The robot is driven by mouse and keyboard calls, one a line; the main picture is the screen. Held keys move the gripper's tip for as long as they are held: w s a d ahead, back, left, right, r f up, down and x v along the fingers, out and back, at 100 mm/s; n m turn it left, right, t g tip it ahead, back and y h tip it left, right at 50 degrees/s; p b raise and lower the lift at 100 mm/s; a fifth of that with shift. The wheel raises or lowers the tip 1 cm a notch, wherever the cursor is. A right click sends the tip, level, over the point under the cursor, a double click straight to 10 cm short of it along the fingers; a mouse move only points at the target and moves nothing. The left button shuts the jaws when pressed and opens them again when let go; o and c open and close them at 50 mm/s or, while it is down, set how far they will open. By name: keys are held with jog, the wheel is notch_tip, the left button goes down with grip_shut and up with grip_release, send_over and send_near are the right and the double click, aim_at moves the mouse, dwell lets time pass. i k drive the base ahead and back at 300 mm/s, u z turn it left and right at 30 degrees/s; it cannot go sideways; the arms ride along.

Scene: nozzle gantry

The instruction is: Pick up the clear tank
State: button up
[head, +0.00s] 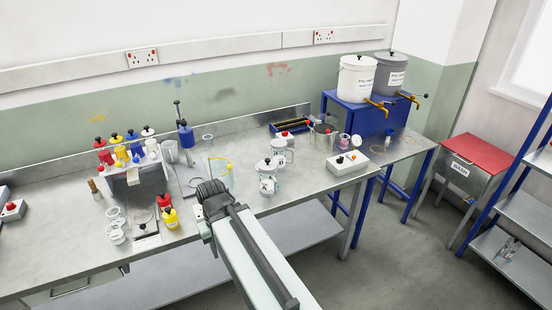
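Several clear vessels are in view, and I cannot tell for sure which is the clear tank. A clear lidded jar with a dark mark (267,184) stands upright on the bench, right of my arm. A similar clear jar (279,151) stands just behind it. Small clear pieces (507,250) lie on the lower rack shelf at the far right. My arm reaches from the bottom edge to a dark ribbed joint in front of the bench. My gripper's fingers do not show beyond this joint, and no vessel is seen held.
The steel bench (325,181) carries red, yellow and blue bottles (122,153) at left and a white switch box (347,163) at right. Two lidded buckets (356,78) stand on a blue stand. A red-topped cabinet (482,153) and a blue-framed rack (520,205) stand right; floor between is clear.

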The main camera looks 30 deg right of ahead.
aim_at(278, 148)
jog(key=u, duration=0.05)
jog(key=i, duration=0.95)
jog(key=z, duration=0.05)
